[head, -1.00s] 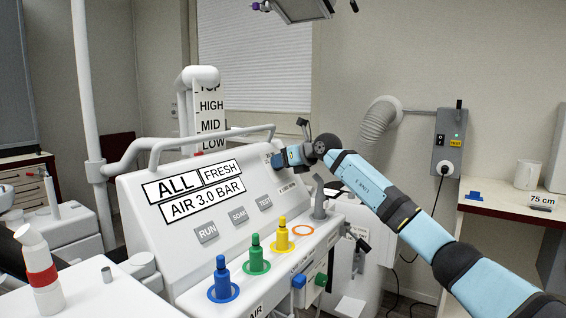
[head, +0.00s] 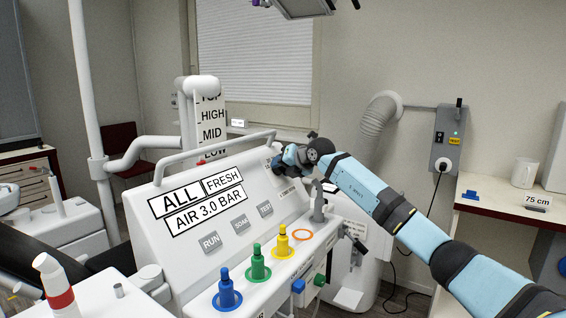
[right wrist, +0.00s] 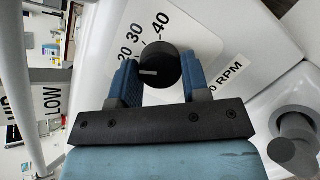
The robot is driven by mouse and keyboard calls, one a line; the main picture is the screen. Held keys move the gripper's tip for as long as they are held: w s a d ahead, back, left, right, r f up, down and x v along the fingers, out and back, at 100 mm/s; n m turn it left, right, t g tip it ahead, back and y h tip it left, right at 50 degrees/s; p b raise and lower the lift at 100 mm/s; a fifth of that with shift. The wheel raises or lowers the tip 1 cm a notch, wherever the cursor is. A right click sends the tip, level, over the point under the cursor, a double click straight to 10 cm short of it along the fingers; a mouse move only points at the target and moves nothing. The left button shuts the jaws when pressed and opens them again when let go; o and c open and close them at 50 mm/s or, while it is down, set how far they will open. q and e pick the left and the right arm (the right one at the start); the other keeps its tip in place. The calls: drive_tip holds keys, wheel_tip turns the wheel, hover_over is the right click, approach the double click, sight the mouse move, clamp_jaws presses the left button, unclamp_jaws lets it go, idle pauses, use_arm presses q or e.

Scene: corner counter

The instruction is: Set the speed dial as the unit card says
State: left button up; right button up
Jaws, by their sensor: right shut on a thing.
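The speed dial (right wrist: 160,66) is a round black knob with a white mark on the white panel. In the right wrist view its mark lies left of centre. The numbers 20, 30 and 40 show around it, with part of an RPM label; the left finger may cover other numbers. My right gripper (right wrist: 159,74) has its two blue fingers closed on either side of the knob. In the head view this gripper (head: 278,162) is at the panel's upper right corner. Plates on the panel (head: 143,197) read ALL, FRESH and AIR 3.0 BAR. My left gripper is out of view.
Grey RUN, SOAK and TEST buttons sit below the plates. Blue (head: 227,297), green (head: 257,268) and yellow (head: 281,247) plugs line the lower ledge. A grey knobbed fitting (head: 318,208) stands close below my right wrist. A TOP-to-LOW scale (head: 211,133) stands behind.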

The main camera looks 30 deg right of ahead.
drive_tip(key=shift+m, duration=0.3)
drive_tip(key=o, duration=0.9)
drive_tip(key=shift+s, duration=0.1)
drive_tip(key=v, duration=1.3)
drive_tip(key=shift+s+r, duration=0.25)
